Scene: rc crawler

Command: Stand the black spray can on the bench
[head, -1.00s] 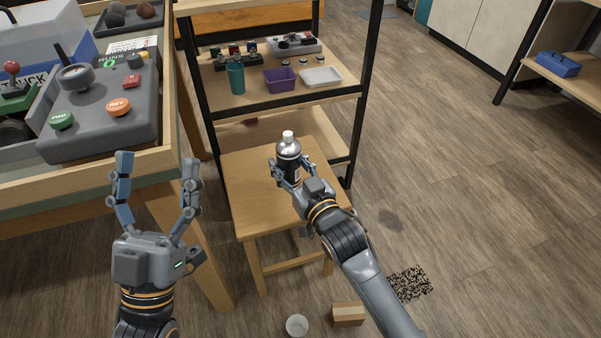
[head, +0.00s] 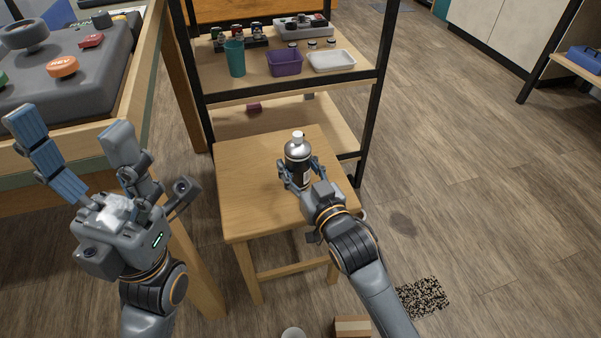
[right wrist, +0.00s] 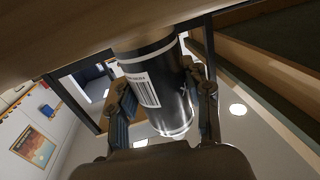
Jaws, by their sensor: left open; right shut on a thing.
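The black spray can (head: 298,152), with a silver shoulder and white cap, is upright at the wooden stool (head: 245,180) in the head view. My right gripper (head: 300,172) is shut on its body. In the right wrist view the can (right wrist: 158,85) shows its barcode label between both fingers, its base end close to the wood. I cannot tell whether the base touches the seat. My left gripper (head: 72,130) is open and empty, in front of the wooden-edged bench (head: 140,75) at the left.
Behind the stool, a shelf rack holds a teal cup (head: 235,57), purple bin (head: 284,64) and white tray (head: 331,61). A wooden block (head: 352,326) and white cup (head: 293,333) are on the floor.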

